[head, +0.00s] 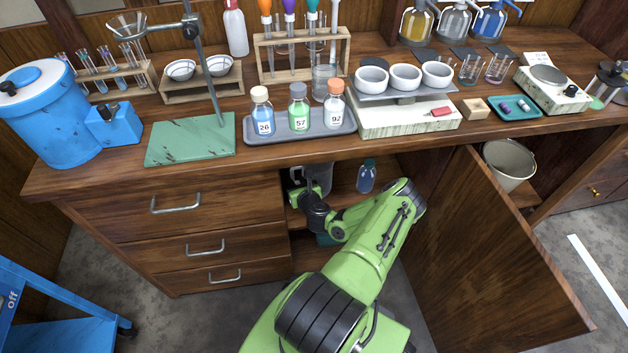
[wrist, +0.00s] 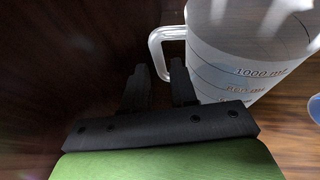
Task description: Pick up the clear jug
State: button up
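The clear jug (wrist: 245,65) stands upright on the wooden cabinet shelf, with volume marks such as 1000 ml on its wall. Its pale handle (wrist: 157,55) points left in the wrist view. In the head view the jug (head: 321,178) is inside the open cabinet, partly hidden by my arm. My gripper (wrist: 159,80) is open, with a gap between its two black fingers. The fingertips are at the handle, and the handle's lower part shows between them. I cannot tell whether they touch it. My gripper is mostly hidden behind my wrist in the head view.
A blue bottle (head: 366,176) stands right of the jug on the shelf. The opened cabinet door (head: 490,250) is to the right of my arm. The drawers (head: 190,235) are to the left. The crowded worktop (head: 300,148) lies above the opening.

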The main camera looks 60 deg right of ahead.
jog(key=x, duration=0.2)
jog(key=shift+w+d+f, duration=0.15)
jog(key=shift+w+f, duration=0.1)
jog(key=shift+f, duration=0.05)
grip_shut()
jog(key=shift+r, duration=0.15)
